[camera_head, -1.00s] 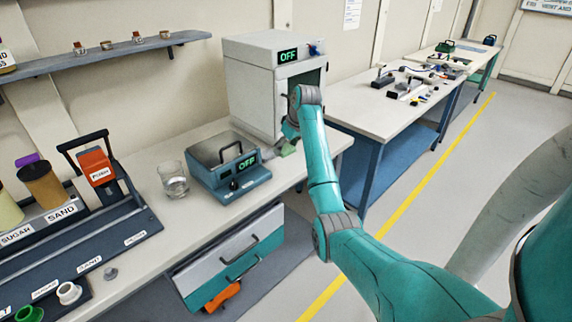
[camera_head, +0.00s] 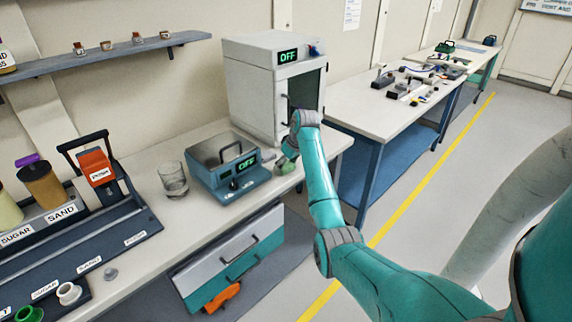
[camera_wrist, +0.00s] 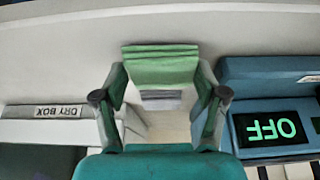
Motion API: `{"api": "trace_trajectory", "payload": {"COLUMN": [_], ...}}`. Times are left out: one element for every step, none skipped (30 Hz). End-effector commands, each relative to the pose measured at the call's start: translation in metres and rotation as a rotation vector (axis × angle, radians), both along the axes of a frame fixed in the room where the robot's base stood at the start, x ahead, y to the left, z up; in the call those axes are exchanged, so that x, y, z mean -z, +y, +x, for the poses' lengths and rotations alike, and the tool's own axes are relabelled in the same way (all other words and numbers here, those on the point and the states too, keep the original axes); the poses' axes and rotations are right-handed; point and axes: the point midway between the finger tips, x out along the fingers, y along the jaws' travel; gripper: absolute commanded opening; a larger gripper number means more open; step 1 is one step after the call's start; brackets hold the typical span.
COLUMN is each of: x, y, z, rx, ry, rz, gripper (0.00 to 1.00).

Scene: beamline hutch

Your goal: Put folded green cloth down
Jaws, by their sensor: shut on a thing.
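The folded green cloth (camera_wrist: 160,66) is between the fingers of my gripper (camera_wrist: 160,92) in the wrist view, with a paler grey-white layered part below the green. My gripper (camera_head: 287,157) is shut on the cloth, close over the white bench top (camera_head: 140,160). I cannot tell whether the cloth touches the bench.
A blue hotplate-like device (camera_head: 228,172) reading OFF stands left of my gripper. A white dry box (camera_head: 250,95) with its door open stands behind. A glass beaker (camera_head: 173,180) is further left. A second table (camera_head: 385,115) stands at the right.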

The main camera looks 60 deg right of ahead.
Motion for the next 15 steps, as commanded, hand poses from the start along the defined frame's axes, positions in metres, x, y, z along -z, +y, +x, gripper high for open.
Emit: {"api": "trace_trajectory", "payload": {"x": [0.0018,0.0026,0.0036,0.0043,0.0051,0.0060,0.0059,0.0057,0.0057,0.0057,0.0057,0.0057,0.0057,0.0057,0.0057], "y": [0.0001,0.0001,0.0002,0.0002,0.0002,0.0002,0.0001,0.0001,0.0001,0.0001,0.0001,0.0001,0.0001,0.0001,0.0001], "z": [-0.0002,-0.0002,-0.0002,-0.0001,-0.0001,-0.0002,-0.0001,-0.0001,-0.0001,-0.0001,-0.0001,-0.0001,-0.0001,-0.0001,-0.0001], "rx": [0.000,0.000,0.000,0.000,0.000,0.000,0.000,0.000,0.000,0.000,0.000,0.000,0.000,0.000,0.000], "ry": [0.001,0.001,0.001,0.001,0.001,0.001,0.001,0.001,0.001,0.001,0.001,0.001,0.001,0.001,0.001], "rz": [0.001,0.001,0.001,0.001,0.001,0.001,0.000,0.000,0.000,0.000,0.000,0.000,0.000,0.000,0.000], "gripper": [0.39,0.39,0.39,0.39,0.39,0.39,0.77,0.84,0.94,0.97,0.97,0.97,0.97,0.97,0.97]}}
